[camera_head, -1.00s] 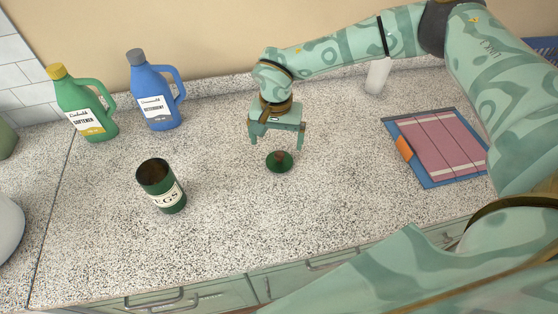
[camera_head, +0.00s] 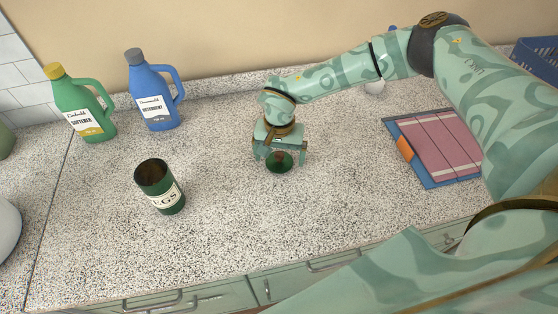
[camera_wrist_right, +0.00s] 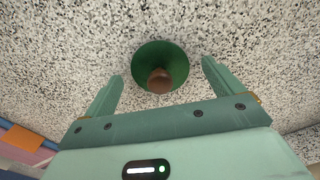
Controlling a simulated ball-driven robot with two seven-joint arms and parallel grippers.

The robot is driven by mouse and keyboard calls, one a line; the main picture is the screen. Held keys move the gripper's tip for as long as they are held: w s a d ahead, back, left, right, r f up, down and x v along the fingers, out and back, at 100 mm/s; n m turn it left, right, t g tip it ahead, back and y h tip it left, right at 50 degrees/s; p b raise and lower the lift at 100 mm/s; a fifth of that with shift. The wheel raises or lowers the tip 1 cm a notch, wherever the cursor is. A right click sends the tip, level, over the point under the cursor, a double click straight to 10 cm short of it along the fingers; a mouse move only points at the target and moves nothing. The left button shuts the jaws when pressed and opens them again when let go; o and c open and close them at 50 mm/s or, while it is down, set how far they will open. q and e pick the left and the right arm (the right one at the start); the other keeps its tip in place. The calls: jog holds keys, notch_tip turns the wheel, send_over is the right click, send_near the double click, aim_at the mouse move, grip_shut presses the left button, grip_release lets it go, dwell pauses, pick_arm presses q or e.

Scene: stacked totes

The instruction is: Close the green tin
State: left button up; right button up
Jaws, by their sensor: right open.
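The green tin (camera_head: 160,186), with a white label, stands upright and open on the speckled counter, left of my right gripper. Its dark inside shows from above. A round green lid (camera_head: 279,164) with a brown knob lies on the counter, knob up. My right gripper (camera_head: 279,158) is open just above the lid, its fingers on either side. In the right wrist view the lid (camera_wrist_right: 160,62) and its knob (camera_wrist_right: 160,81) show between and slightly beyond the open fingertips (camera_wrist_right: 162,70), not gripped. My left gripper is not in view.
A green softener bottle (camera_head: 82,104) and a blue detergent bottle (camera_head: 153,92) stand at the back left. A pink-and-blue folded item (camera_head: 438,147) lies at right. A blue basket (camera_head: 537,58) is at the far right. Counter between tin and lid is clear.

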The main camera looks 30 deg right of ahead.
aim_at(279, 154)
jog(key=c, duration=1.1)
jog(key=shift+r, duration=0.2)
jog(key=shift+r, duration=0.25)
notch_tip(279, 154, up, 2)
jog(key=shift+r+p, duration=0.2)
jog(key=shift+p, duration=0.1)
jog(key=s+a+r+p, duration=0.1)
jog(key=s+a+r, duration=0.8)
jog(key=a, duration=0.1)
jog(key=shift+s+a+r, duration=0.1)
jog(key=shift+s+r, duration=0.25)
jog(key=shift+r, duration=0.05)
